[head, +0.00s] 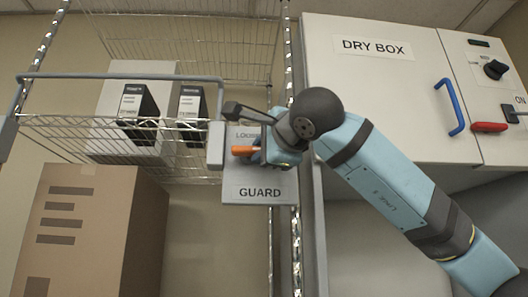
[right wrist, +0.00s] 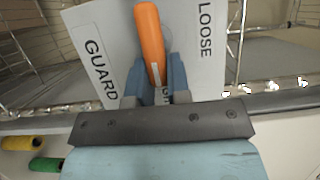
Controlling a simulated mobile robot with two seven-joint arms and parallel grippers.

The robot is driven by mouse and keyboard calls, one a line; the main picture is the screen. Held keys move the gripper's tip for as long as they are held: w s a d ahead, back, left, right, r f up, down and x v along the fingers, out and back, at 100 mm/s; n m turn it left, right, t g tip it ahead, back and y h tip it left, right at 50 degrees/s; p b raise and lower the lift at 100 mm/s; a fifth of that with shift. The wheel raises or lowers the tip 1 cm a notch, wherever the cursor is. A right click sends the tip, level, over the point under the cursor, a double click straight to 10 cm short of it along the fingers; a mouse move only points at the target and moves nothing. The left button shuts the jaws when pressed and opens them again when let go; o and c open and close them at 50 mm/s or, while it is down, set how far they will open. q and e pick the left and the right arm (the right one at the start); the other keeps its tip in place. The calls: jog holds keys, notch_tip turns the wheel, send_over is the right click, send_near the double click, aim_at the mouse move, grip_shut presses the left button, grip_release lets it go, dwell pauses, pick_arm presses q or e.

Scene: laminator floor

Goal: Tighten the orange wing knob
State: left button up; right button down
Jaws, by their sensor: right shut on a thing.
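The orange wing knob (head: 243,151) sits on a grey panel marked GUARD (head: 259,192), with lettering above it that is partly covered by my arm. In the right wrist view the knob (right wrist: 150,42) is a long orange bar in front of the panel, and the words GUARD and LOOSE show on either side. My right gripper (right wrist: 156,88) is shut on the knob, its blue fingers on either side of the lower end. In the head view the right gripper (head: 262,152) reaches the knob from the right. My left gripper is not in view.
A wire rack with black-and-white boxes (head: 138,105) stands left, behind a grey bar (head: 120,77). A cardboard box (head: 90,232) is below. The DRY BOX cabinet (head: 375,75) is at the right, with a blue handle (head: 449,107) and red lever (head: 489,127).

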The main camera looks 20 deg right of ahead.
jog(key=shift+d+r, duration=0.1)
jog(key=c, duration=1.2)
grip_release()
jog(key=shift+o, duration=0.6)
jog(key=shift+w, duration=0.15)
jog(key=shift+s, duration=0.35)
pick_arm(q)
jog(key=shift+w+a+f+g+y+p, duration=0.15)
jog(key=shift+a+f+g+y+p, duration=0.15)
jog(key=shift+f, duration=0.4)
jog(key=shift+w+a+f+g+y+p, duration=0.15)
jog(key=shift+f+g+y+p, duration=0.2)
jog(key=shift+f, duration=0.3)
pick_arm(e)
jog(key=s+d, duration=0.1)
jog(key=s, duration=1.2)
jog(key=shift+d, duration=0.2)
